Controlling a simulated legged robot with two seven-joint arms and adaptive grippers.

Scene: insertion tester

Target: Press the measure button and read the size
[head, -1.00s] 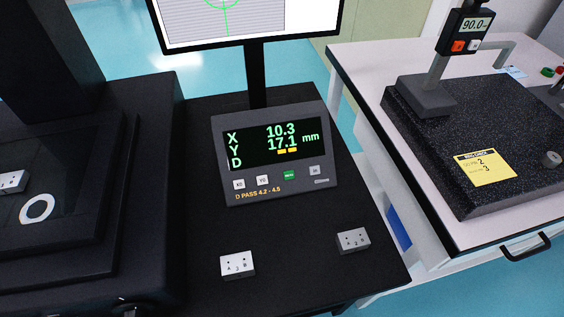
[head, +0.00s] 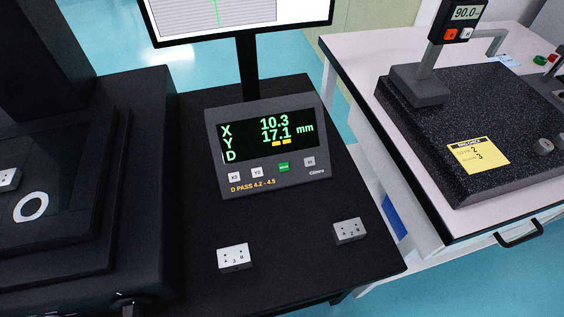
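The readout box (head: 270,184) stands on the black table under the monitor. Its display (head: 267,139) shows X 10.3, Y 17.1 and mm. The D line has two small yellow bars at its upper right and no digits that I can make out. A green button (head: 284,167) sits in the row below, between white buttons; its label is too small to read surely. Orange print below says D PASS 4.2 - 4.5, the last digit unsure. A white ring (head: 31,206) lies on the dark stage (head: 70,215) at the left. Neither gripper is in view.
Two small blocks with lettered tops, one white (head: 234,257) and one grey (head: 349,230), lie on the table (head: 290,265) in front of the readout. At right, a granite plate (head: 440,130) carries a gauge reading 90.0 (head: 464,15) and a yellow card (head: 479,156).

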